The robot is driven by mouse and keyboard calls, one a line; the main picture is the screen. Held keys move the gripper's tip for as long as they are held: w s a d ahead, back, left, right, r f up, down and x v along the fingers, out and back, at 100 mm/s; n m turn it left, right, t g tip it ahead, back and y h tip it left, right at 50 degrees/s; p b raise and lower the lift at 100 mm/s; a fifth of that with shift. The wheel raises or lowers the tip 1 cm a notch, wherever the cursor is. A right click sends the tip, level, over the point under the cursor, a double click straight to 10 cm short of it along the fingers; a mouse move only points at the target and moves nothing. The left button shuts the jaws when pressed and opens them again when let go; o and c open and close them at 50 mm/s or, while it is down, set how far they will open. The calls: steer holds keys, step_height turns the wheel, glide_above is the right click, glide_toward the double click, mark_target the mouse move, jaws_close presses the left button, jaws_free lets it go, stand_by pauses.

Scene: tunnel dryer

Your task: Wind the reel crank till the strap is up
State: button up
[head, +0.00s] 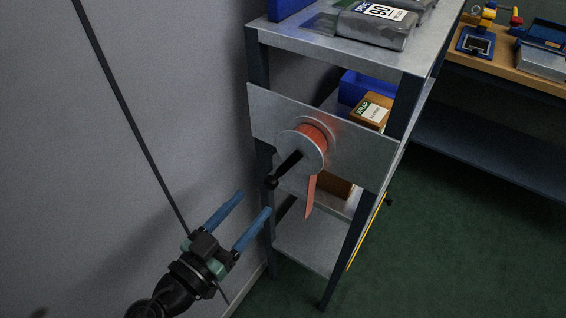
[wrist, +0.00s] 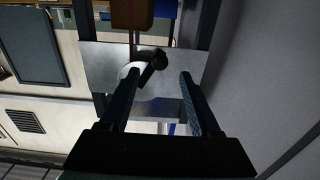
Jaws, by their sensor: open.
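The reel (head: 302,150) is a grey disc with orange strap wound on it, mounted on a metal plate (head: 362,148) on the shelf's end. The orange strap (head: 311,196) hangs from it with a loose lower end. The black crank (head: 284,170) points down and left, with its grip (head: 271,182) at the end. My gripper (head: 254,202) is open and empty, with blue fingers pointing up toward the crank, just below and left of it. In the wrist view the crank (wrist: 157,61) and pale reel disc (wrist: 135,73) show beyond and between my fingertips (wrist: 160,72).
The shelf unit (head: 300,39) holds grey packs (head: 374,25) on top and a labelled box (head: 371,110) and blue bin inside. A grey wall (head: 70,130) stands close on the left. A wooden bench (head: 512,60) is at the back right. Green floor (head: 450,240) is clear.

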mark_target(280, 172)
steer(key=p+x, duration=0.1)
steer(key=x, duration=1)
steer(key=shift+w+p, duration=0.1)
steer(key=shift+p, duration=0.2)
jaws_close()
stand_by(0.8)
